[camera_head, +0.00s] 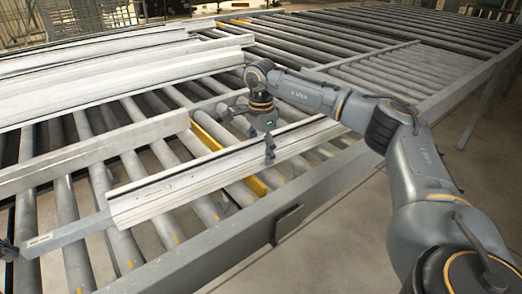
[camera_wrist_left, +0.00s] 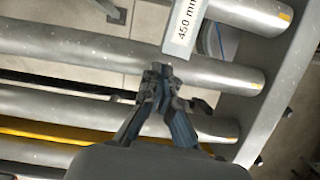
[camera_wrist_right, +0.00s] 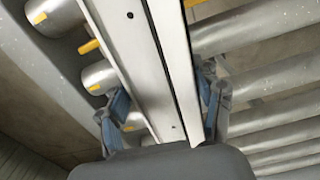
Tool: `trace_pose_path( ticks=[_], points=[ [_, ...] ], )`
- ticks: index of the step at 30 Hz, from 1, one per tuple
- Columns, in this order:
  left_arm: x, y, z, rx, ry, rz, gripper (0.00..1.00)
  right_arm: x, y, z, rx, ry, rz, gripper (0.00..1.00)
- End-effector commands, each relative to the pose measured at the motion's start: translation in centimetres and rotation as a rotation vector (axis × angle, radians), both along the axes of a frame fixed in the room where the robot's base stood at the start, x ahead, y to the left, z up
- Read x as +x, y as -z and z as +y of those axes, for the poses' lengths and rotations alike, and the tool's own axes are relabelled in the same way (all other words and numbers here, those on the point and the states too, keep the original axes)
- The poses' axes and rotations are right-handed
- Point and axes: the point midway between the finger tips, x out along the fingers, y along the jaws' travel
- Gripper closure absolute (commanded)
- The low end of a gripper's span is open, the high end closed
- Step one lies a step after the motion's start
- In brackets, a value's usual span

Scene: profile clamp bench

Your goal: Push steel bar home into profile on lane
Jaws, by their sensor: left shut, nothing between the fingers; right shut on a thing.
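The long pale profile (camera_head: 190,185) lies on the rollers along the near lane. The grey steel bar (camera_head: 65,232) sticks out of its left end, in line with it; how deep it sits inside is hidden. In the left wrist view the bar's outer end, labelled 450 mm (camera_wrist_left: 184,28), is just ahead of my left gripper (camera_wrist_left: 161,75). The left gripper is shut and empty, its fingertips close to that end; contact is unclear. My right gripper (camera_head: 269,150) is shut on the profile, with a finger on each side of it in the right wrist view (camera_wrist_right: 165,98).
Several other pale profiles (camera_head: 120,70) lie on the rollers behind, and a shorter one (camera_head: 90,155) lies beside the lane. Yellow strips (camera_head: 207,138) run between rollers. The grey frame rail (camera_head: 225,245) bounds the near side, with a small plate (camera_head: 289,222) on it.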

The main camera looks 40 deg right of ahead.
Motion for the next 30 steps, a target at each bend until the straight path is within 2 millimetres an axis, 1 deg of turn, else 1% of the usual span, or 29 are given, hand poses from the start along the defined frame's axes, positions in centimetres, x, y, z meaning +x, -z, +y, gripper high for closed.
trace_pose_path(
  ticks=[5, 30],
  points=[
    [0.0, 0.0, -0.6, 0.000, 0.002, -0.001, 1.00, 0.0, 0.0, 0.0, 0.000, 0.000, 0.000, 0.97],
    [-0.4, 0.0, -4.8, -0.001, 0.002, -0.001, 1.00, 0.0, 0.1, 0.0, 0.000, 0.000, 0.000, 0.97]
  ],
)
